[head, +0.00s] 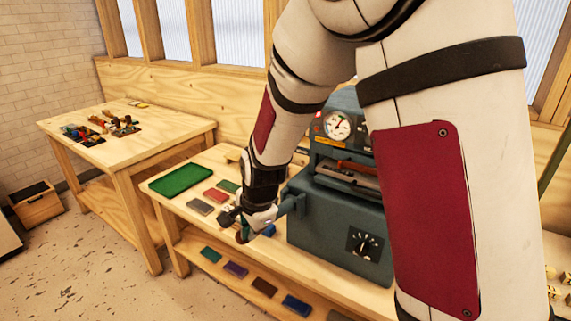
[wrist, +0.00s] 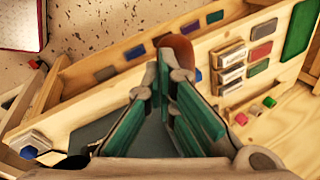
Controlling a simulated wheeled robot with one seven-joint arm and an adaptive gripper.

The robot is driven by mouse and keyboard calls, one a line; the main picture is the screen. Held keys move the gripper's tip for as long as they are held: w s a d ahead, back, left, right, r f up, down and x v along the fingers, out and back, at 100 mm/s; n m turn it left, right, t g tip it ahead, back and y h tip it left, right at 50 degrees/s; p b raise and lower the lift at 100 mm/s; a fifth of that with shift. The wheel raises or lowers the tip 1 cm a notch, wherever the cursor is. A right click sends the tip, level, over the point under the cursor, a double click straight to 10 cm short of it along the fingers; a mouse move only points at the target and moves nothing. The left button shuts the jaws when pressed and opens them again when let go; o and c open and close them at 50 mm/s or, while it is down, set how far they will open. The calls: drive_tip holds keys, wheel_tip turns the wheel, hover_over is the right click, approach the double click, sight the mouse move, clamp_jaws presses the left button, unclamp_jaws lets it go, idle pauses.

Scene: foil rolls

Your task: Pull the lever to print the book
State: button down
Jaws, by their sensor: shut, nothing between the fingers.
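The grey-blue press (head: 340,222) stands on the right bench, with a round gauge (head: 337,125) on top and a dial (head: 362,244) on its front. A reddish-brown knob (head: 241,237), which looks like the lever's end, shows at my gripper (head: 252,226), left of the press. In the wrist view the knob (wrist: 177,47) appears just past the fingertips of my gripper (wrist: 163,88). The green-padded fingers are shut with nothing between them. The lever's shaft is mostly hidden by the fingers, and I cannot tell whether they touch it.
A green tray (head: 182,180) and several coloured books lie on the bench left of the press. More books, including a purple one (head: 236,270), lie on the lower shelf. A second table (head: 150,128) stands at the left. Open floor (head: 100,260) lies in front.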

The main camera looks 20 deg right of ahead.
drive_tip(key=shift+s+a+f+b, duration=0.1)
drive_tip(key=shift+s+a+f, duration=0.05)
drive_tip(key=shift+f, duration=0.6)
drive_tip(key=shift+s+a+f+b, duration=0.1)
drive_tip(key=shift+a+f+b, duration=0.1)
drive_tip(key=shift+f, duration=0.55)
drive_tip(key=shift+s+a+f+b, duration=0.1)
drive_tip(key=shift+s+a+f, duration=0.05)
drive_tip(key=shift+f, duration=0.6)
drive_tip(key=shift+w, duration=0.1)
drive_tip(key=s+a+r+p, duration=0.2)
drive_tip(key=s+r+p, duration=0.2)
drive_tip(key=s+r, duration=0.4)
drive_tip(key=shift+s+a+r+p, duration=0.25)
drive_tip(key=shift+a+r+p, duration=0.15)
drive_tip(key=shift+r, duration=0.55)
idle(0.6)
